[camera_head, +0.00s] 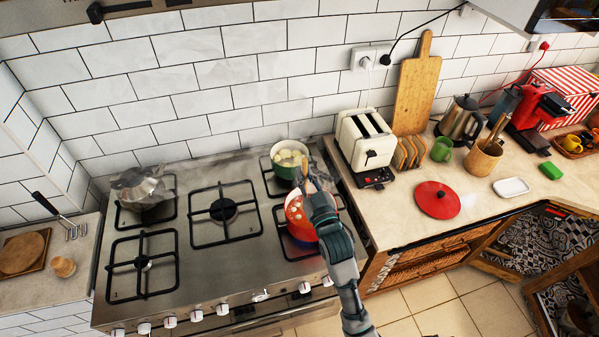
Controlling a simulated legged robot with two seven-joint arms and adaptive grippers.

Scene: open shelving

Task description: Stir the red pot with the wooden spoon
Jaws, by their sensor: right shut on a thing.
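The red pot (297,228) stands on the front right burner of the stove, with orange-red contents and pale pieces inside. My right gripper (314,199) is over the pot's right side and covers part of it. It is shut on the wooden spoon (304,168), whose thin tan handle shows just above the gripper. The spoon's lower end is hard to make out, so I cannot tell how deep it sits in the pot. My left gripper is not in view.
A green pot (286,170) with pale round food stands just behind. A white toaster (366,143), red lid (437,200) and utensil holder (483,158) are on the right counter. The middle and front left burners are empty.

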